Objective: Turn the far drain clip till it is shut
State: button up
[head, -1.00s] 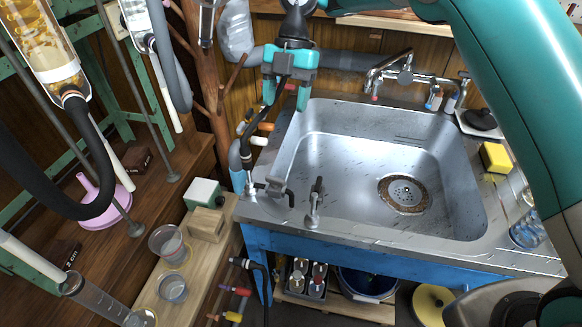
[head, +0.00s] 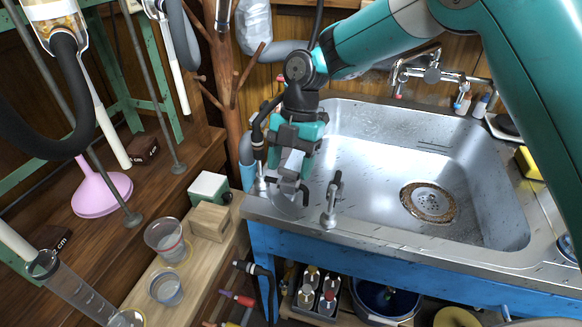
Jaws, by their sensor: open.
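Two small metal fittings with dark levers stand at the left front corner of the sink. The farther one, which I take for the far drain clip (head: 287,186), has a dark hooked lever and sits by the left rim. The nearer fitting (head: 331,203) stands to its right on the front rim, its dark lever pointing up. My gripper (head: 291,168) points down with its fingers apart, directly over the far clip. The fingers hide part of it. I cannot tell whether they touch it, or how far its lever is turned.
The steel sink basin (head: 390,170) is open to the right. A dark hose (head: 259,132) hangs just left of my gripper. A white-and-green box (head: 208,188), a wooden block (head: 210,222) and two beakers (head: 164,238) stand on the bench at left.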

jog(key=shift+f, duration=0.15)
jog(key=shift+c, duration=0.4)
jog(key=c, duration=0.6)
